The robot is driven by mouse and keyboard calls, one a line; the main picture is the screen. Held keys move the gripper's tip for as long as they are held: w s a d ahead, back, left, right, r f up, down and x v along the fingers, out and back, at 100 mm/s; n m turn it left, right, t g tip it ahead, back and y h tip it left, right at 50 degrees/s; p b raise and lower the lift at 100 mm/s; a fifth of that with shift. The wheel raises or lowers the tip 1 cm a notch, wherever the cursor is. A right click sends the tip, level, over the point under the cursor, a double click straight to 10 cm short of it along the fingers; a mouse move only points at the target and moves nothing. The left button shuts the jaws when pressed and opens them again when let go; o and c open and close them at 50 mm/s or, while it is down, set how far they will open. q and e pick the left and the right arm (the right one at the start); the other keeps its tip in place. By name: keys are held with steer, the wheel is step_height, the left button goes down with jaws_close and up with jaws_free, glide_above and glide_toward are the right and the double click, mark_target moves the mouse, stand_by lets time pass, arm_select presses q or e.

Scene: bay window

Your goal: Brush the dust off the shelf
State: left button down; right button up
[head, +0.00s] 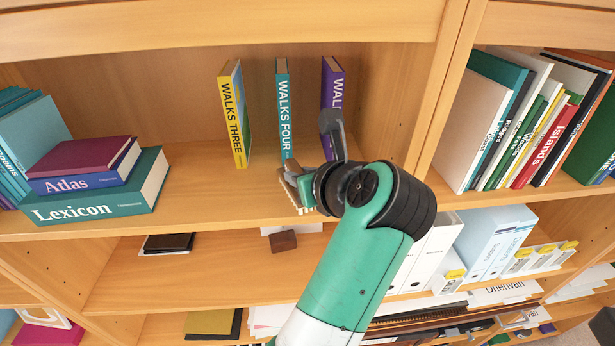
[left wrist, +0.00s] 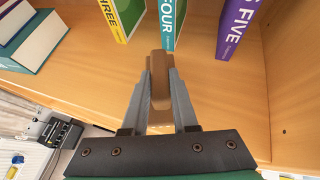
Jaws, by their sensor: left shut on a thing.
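The wooden shelf board (head: 200,195) carries books at its left end and three upright ones behind its middle. My left gripper (head: 312,178) is over the front of this board, right of its middle. It is shut on a brush (head: 304,209), whose pale bristles show at the board's front edge; I cannot tell whether they touch it. In the left wrist view the brush's brown wooden handle (left wrist: 160,88) sits between the two grey fingers. I cannot make out any dust on the board. My right gripper is not in view.
Upright books Walks Three (head: 234,115), Walks Four (head: 283,110) and a purple one (head: 330,85) stand behind. Lexicon (head: 100,195) and Atlas (head: 85,180) lie stacked left. A wooden upright (head: 440,95) bounds the right. The board between the stack and Walks Three is clear.

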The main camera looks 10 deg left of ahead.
arm_select(q)
steer(key=shift+s+a+f+b, duration=0.15)
steer(key=shift+a+f+b, duration=0.2)
steer(key=shift+a, duration=0.15)
steer(key=shift+s+a+r+b, duration=0.15)
steer(key=shift+a+b, duration=0.1)
steer(key=shift+a, duration=0.2)
steer(key=shift+s+a+b, duration=0.1)
steer(key=shift+a+b, duration=0.1)
steer(key=shift+a, duration=0.2)
steer(key=shift+s+a+r, duration=0.15)
steer(key=shift+a, duration=0.15)
steer(key=shift+s+a+b, duration=0.15)
steer(key=shift+a+b, duration=0.25)
steer(key=shift+a, duration=0.1)
steer(key=shift+s+a+r+b, duration=0.1)
steer(key=shift+s+a+b, duration=0.1)
steer(key=shift+a, duration=0.45)
steer(key=shift+s+a+b, duration=0.2)
steer(key=shift+a, duration=0.4)
steer(key=shift+r, duration=0.1)
step_height(320, 180, up, 6)
steer(key=p, duration=0.6)
